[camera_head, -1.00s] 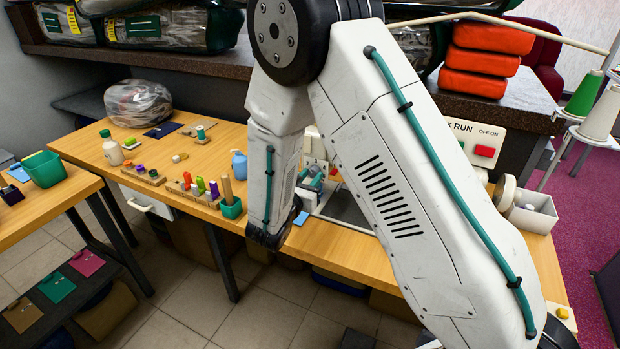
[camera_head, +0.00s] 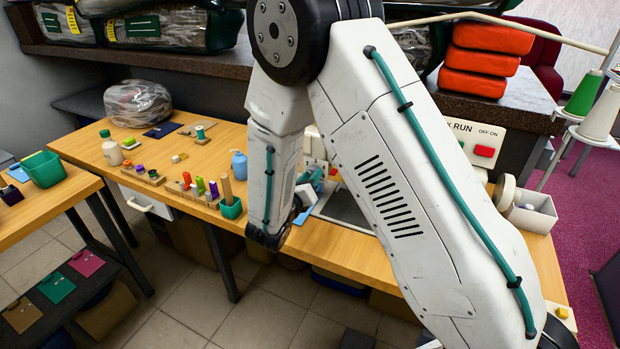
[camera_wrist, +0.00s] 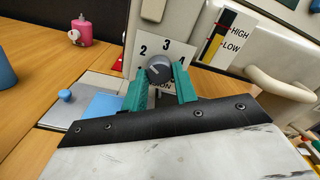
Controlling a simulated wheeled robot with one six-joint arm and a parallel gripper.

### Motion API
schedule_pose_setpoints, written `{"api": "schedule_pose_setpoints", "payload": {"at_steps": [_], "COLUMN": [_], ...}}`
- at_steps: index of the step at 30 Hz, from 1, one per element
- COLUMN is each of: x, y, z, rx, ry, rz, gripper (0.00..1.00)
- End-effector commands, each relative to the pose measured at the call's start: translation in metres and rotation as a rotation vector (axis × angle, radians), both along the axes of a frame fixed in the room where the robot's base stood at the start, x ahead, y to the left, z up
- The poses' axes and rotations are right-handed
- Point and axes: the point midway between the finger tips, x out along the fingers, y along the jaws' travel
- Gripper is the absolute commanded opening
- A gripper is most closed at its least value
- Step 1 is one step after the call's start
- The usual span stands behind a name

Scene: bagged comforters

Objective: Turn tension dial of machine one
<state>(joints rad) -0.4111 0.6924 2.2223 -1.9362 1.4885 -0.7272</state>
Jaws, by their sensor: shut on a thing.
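The tension dial (camera_wrist: 158,68) is a round dark grey knob on the machine's pale face in the wrist view. Its numbered plate (camera_wrist: 166,46) shows 2, 3 and 4 around it, and lettering below is partly covered. My gripper (camera_wrist: 160,82) has its teal fingers on both sides of the dial and is shut on it. A light pointer mark on the knob is too small to read surely. In the head view my gripper (camera_head: 312,184) is partly hidden behind my arm, and the dial is hidden there.
A HIGH/LOW gauge (camera_wrist: 227,38) and a curved pale handle (camera_wrist: 276,84) are right of the dial. A pink bottle (camera_wrist: 81,31) stands at left. In the head view, thread spools (camera_head: 200,185) and a blue bottle (camera_head: 239,165) stand on the wooden table (camera_head: 185,225) left of my arm.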

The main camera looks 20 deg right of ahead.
Motion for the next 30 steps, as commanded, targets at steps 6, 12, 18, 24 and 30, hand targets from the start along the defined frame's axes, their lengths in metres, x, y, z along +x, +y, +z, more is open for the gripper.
{"api": "schedule_pose_setpoints", "payload": {"at_steps": [6, 12, 18, 24, 30], "x": [0.0, 0.0, 0.0, -0.001, -0.019], "y": [0.001, 0.001, 0.0, 0.001, 0.02], "z": [0.0, 0.0, 0.0, 0.0, 0.0], "rx": [-0.007, -0.006, -0.006, -0.006, -0.006], "ry": [0.007, 0.006, 0.007, 0.006, 0.007], "rz": [0.002, 0.002, 0.001, 0.0, 0.005], "gripper": [0.06, 0.06, 0.5, 0.5, 0.5]}}
